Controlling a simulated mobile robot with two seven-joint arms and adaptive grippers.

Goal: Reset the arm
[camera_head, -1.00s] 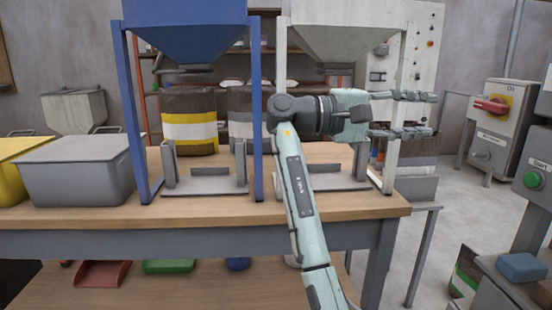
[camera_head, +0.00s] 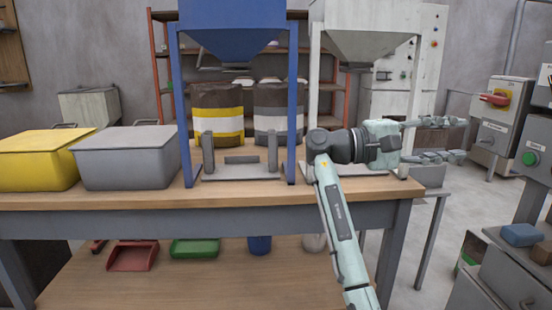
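My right arm rises from the bottom of the head view and bends at the elbow in front of the white hopper (camera_head: 372,35). My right gripper (camera_head: 452,140) points to the right, beyond the table's right end. Its two fingers are well apart, one above the other, with nothing between them. My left gripper and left arm are out of view.
The wooden table (camera_head: 140,198) carries a blue hopper (camera_head: 232,30), a grey bin (camera_head: 125,160) and a yellow bin (camera_head: 38,162). Striped bags (camera_head: 217,115) stand behind. A control box with a red switch (camera_head: 497,115) is at right. A blue block (camera_head: 520,235) lies lower right.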

